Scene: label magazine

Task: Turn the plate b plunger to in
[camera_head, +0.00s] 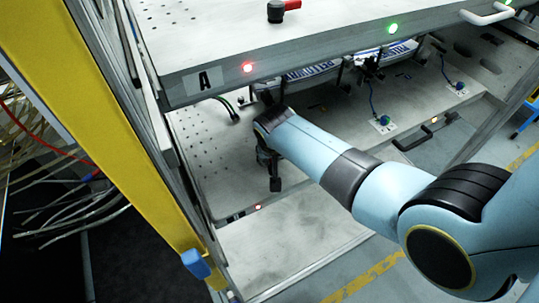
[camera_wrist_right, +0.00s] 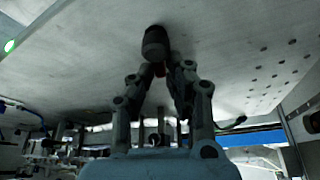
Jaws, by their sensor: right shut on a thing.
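My right arm reaches from the right under the upper plate marked A (camera_head: 180,88). Its dark right gripper (camera_head: 269,158) is over the lower plate (camera_head: 225,185), near that plate's front left edge. In the right wrist view, the right gripper (camera_wrist_right: 160,70) has its fingers closed together on the plunger. The knob stands against the pale plate surface (camera_wrist_right: 90,45). The fingers hide most of the plunger, so I cannot tell its turned position. My left gripper is not in view.
Another black and red plunger (camera_head: 276,11) sits on top of plate A. The upper plate hangs close over my arm. A yellow post (camera_head: 95,120) stands left, with loose cables behind it. Label units (camera_head: 390,55) and blue cables lie deeper on the lower plate.

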